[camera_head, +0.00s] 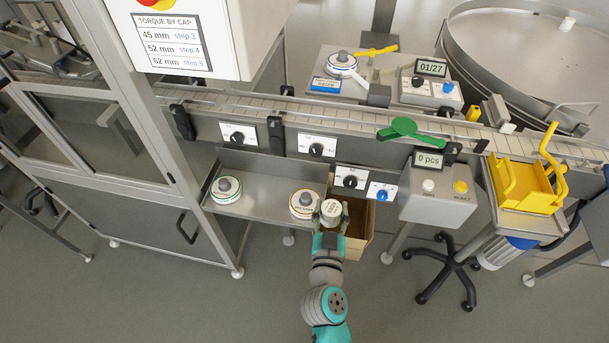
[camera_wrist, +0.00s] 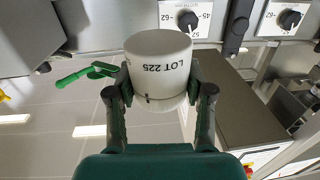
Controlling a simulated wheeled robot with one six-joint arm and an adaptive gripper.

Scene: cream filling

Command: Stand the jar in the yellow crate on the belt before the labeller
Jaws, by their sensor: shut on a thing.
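My gripper (camera_head: 330,218) is shut on a white jar (camera_head: 331,208), in front of the grey shelf and over an open cardboard box. In the wrist view the jar (camera_wrist: 158,62) sits between both fingers (camera_wrist: 160,100), and its "LOT 225" print reads upside down. The yellow crate (camera_head: 535,198) stands on a stand at the right, well away from my gripper; I see no jar in it. The belt (camera_head: 350,120) runs behind my gripper, higher up. I cannot tell for sure which machine is the labeller.
A green lever (camera_head: 403,128) reaches over the belt. The cardboard box (camera_head: 358,238) is below the jar. Two round dial-like pieces sit on the shelf (camera_head: 262,200). A grey box with a "0 pcs" display (camera_head: 428,160) stands between my gripper and the crate.

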